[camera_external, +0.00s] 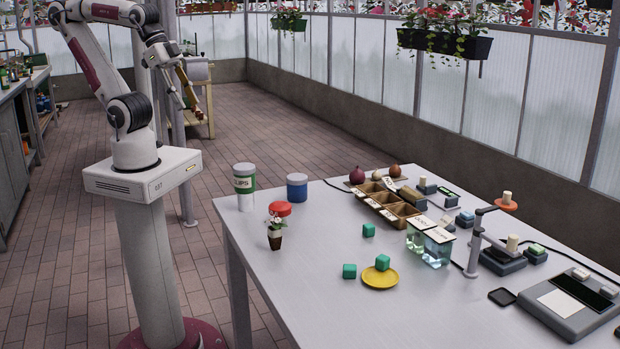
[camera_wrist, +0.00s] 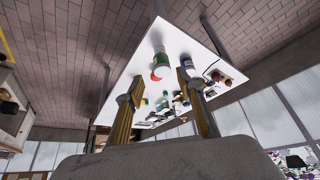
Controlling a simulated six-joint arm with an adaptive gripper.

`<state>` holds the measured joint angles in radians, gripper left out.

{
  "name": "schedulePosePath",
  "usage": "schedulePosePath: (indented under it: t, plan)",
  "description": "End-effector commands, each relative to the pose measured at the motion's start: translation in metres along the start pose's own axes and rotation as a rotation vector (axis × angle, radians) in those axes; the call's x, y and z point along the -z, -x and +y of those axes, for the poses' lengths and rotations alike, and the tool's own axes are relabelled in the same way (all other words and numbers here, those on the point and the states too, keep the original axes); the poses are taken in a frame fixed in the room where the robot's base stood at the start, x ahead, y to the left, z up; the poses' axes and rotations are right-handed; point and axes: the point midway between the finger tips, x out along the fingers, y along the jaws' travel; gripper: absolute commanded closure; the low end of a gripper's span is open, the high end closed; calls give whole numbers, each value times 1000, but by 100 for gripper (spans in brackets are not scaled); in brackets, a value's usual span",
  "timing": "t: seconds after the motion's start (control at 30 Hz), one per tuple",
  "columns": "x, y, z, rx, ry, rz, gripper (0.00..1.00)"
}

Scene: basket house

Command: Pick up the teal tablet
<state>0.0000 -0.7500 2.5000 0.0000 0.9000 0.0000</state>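My gripper (camera_external: 190,92) is raised high, left of the table and well away from all three. In the wrist view my gripper (camera_wrist: 162,82) has its two fingers spread with nothing held between them. The blocks are too small to tell apart there.
The front left of the tabletop is clear.

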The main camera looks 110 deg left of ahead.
Motion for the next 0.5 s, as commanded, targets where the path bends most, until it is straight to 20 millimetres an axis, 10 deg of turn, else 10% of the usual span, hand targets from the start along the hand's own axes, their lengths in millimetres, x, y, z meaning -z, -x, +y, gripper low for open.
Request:
schedulePosePath:
  t: [0.5]
  plan:
    - [57,-12,28,-86,205,53,62]
